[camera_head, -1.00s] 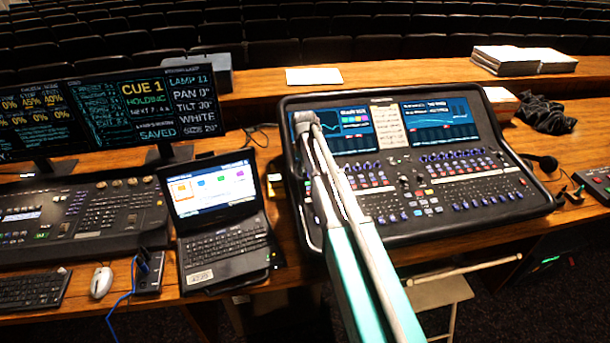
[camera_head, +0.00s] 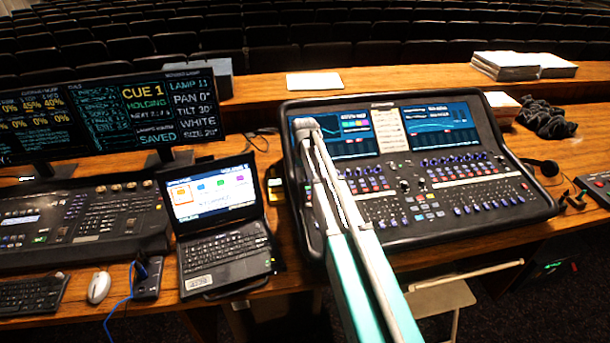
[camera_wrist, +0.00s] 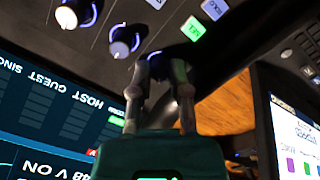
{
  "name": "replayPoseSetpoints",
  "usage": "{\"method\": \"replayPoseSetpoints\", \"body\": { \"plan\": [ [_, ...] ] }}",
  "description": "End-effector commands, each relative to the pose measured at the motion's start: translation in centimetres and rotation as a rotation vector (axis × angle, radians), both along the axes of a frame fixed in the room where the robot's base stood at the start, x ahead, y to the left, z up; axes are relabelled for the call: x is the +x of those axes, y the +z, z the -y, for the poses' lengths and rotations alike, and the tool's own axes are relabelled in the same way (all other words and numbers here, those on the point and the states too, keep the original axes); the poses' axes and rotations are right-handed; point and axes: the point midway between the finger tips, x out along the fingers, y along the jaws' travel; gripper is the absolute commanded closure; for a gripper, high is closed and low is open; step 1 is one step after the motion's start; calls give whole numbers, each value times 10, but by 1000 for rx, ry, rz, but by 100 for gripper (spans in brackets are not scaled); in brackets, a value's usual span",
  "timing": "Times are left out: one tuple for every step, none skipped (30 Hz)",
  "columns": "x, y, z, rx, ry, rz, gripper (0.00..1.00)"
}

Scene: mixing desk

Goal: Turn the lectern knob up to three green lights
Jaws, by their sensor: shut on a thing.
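In the wrist view, my gripper (camera_wrist: 159,70) has its two fingers shut around a dark knob with a blue light ring (camera_wrist: 154,57). The fingers cover most of this knob. Its label and any meter of green lights for it cannot be read. Two pale-capped knobs with violet-blue rings (camera_wrist: 124,40) sit in the same row beside it. In the head view, my arm reaches over the left side of the mixing console (camera_head: 470,228), and the gripper and the held knob are hidden behind it.
The console's screen (camera_wrist: 40,110) lies just below the knob row in the wrist view. A laptop (camera_head: 225,245) stands left of the console, with a mouse (camera_head: 99,287) farther left. Monitors (camera_head: 120,110) stand behind.

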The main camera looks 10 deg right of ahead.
Motion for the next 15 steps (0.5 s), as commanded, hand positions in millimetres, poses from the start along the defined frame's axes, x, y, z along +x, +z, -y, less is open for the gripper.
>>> {"method": "replayPoseSetpoints", "body": {
  "plan": [
    [0,0,0,0,0,0,100],
    [0,0,0,0,0,0,100],
    [0,0,0,0,-1,0,100],
    [0,0,0,0,-1,0,100],
    [0,0,0,0,-3,0,100],
    [0,0,0,1,-6,-1,100],
    [0,0,0,1,-9,0,100],
    [0,0,0,1,-13,0,100],
    [0,0,0,3,-20,0,100],
    [0,0,0,3,-27,0,100],
    [0,0,1,4,-35,0,100],
    [0,0,1,6,-49,0,100],
    [0,0,1,6,-59,0,100],
    [0,0,1,8,-72,0,100],
    [0,0,1,10,-91,-1,100]
  ]
}}
